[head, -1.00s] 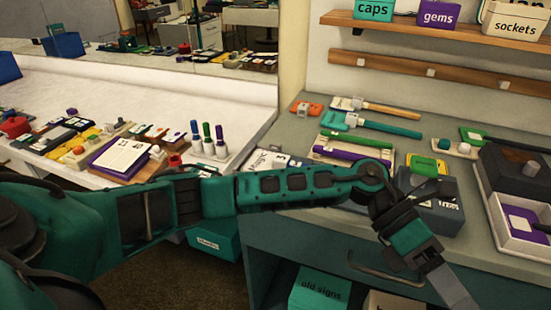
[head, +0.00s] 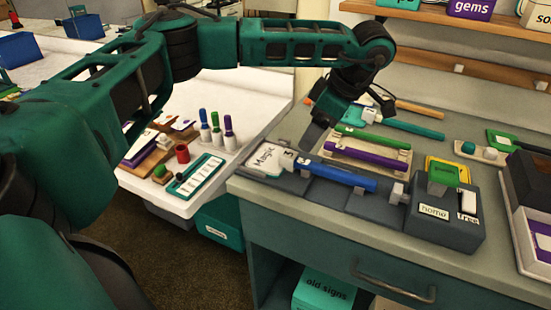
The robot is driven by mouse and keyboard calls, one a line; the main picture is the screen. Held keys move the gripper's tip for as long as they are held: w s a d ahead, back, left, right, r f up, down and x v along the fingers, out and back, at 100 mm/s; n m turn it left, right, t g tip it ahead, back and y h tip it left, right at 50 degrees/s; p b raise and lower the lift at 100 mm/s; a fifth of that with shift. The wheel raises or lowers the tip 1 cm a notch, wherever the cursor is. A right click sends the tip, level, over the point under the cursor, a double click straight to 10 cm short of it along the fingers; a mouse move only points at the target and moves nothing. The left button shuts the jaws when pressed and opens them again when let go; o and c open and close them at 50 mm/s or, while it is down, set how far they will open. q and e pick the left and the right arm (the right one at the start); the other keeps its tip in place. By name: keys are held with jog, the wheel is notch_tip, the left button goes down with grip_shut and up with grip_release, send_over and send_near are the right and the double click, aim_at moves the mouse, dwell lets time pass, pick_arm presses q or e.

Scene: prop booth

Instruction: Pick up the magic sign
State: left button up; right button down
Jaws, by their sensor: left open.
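The magic sign (head: 262,161), a white card with "Magic" written on it, lies at the left end of the grey-green counter. A small tag with a digit is beside its right edge. My left gripper (head: 313,138) hangs from above, pointing down, just right of the sign and behind a blue bar. It is open, and nothing shows between its fingers. It appears apart from the sign, though the exact gap is hard to tell. The right gripper is not in view.
The blue bar (head: 347,177) rests in a dark holder right of the sign. A grey box with a green block (head: 442,175) and "home" label stands farther right. Green and purple rods lie behind. A white table (head: 262,95) with markers is left, across the counter edge.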

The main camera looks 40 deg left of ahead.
aim_at(296, 156)
pick_arm(q)
jog(key=x, duration=0.2)
jog(key=shift+a+f, duration=0.15)
jog(key=shift+f, duration=0.25)
jog(key=x, duration=0.5)
jog(key=shift+s+a, duration=0.2)
jog(key=shift+s, duration=0.05)
jog(key=c, duration=1.1)
jog(key=shift+r, duration=0.15)
